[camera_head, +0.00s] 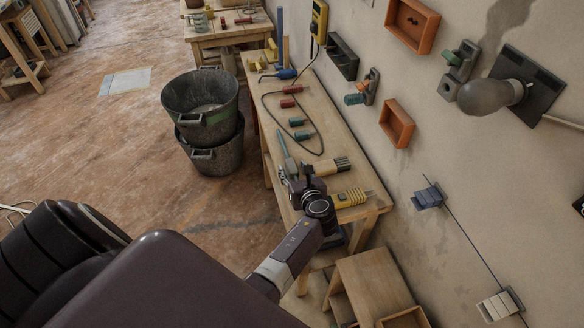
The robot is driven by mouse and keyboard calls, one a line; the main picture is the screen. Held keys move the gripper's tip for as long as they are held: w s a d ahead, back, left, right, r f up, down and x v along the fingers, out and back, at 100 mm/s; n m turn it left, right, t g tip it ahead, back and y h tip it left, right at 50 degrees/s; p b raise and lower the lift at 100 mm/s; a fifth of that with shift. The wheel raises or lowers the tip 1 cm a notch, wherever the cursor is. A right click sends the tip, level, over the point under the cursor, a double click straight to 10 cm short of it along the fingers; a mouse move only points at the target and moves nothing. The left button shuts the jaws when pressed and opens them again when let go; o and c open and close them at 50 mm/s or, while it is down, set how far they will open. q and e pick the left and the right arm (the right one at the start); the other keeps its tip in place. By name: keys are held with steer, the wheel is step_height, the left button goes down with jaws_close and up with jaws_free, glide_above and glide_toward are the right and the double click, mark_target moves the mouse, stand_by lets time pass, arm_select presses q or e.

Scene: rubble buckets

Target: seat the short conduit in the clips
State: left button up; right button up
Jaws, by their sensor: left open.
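My left gripper (298,186) is open over the near end of the wooden bench (318,122), beside a slim teal-handled tool (286,150). The gripper and wrist hide part of the bench top there. I cannot make out a short conduit for certain. On the wall, a blue-grey block (428,196) and a pale block (499,305) lie along one thin dark line; I cannot tell whether they are clips. Other wall fittings are a green and grey one (459,66) and one with orange and teal parts (364,88). My right gripper is out of view.
A brush (334,167) and a yellow device (352,197) lie near the gripper. A black cable loops over the bench. Stacked dark buckets (212,152) stand left of it. A wooden box (372,284) is below right. A lamp (490,96) juts from the wall.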

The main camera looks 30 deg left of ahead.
mark_target(292, 167)
arm_select(q)
steer(key=shift+x, duration=1.65)
jaws_close()
